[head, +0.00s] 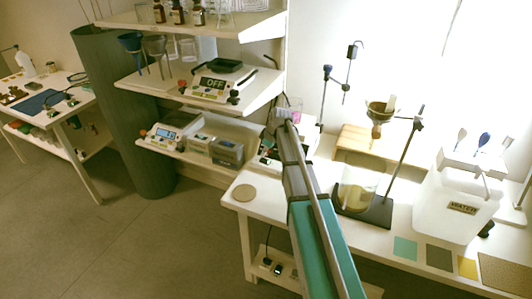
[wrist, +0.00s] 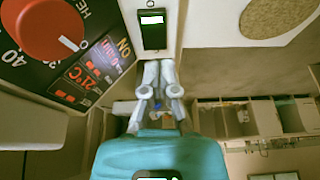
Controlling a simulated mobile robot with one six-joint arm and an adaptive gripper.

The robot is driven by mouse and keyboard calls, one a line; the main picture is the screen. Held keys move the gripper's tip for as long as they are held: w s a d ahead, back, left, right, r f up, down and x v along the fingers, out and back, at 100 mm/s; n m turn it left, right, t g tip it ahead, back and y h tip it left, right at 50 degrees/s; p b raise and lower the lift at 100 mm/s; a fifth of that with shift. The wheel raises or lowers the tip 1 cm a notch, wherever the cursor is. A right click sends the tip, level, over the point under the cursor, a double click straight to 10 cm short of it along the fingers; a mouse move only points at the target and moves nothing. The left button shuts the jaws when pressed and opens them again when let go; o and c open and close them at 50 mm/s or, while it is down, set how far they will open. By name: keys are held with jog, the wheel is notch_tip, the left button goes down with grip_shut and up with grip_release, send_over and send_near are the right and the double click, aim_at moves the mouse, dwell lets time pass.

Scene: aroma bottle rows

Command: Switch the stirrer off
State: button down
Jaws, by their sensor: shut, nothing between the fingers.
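The stirrer (wrist: 85,75) fills the upper left of the wrist view. Its dark front panel has a red knob (wrist: 45,28) and a lit display (wrist: 92,72) showing "ON" and "21°C". A rocker switch (wrist: 152,30) with a bright top and green-tinted lower part sits in a black frame on its pale side strip. My gripper (wrist: 160,66) is shut and empty, its fingertips just below the switch's lower end in the picture; contact cannot be told. In the head view my gripper (head: 282,118) is at the stirrer (head: 268,152), which my arm partly hides.
A beaker with pink contents (head: 295,106) stands by the stirrer. To the right are a stand with a beaker (head: 357,188) and a white water container (head: 455,205). A round cork mat (head: 244,193) lies at the bench's left end. Shelves (head: 205,95) stand behind left.

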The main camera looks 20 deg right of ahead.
aim_at(265, 161)
jog(key=shift+b+x, duration=0.95)
jog(key=shift+x, duration=0.35)
jog(key=shift+s+d, duration=0.2)
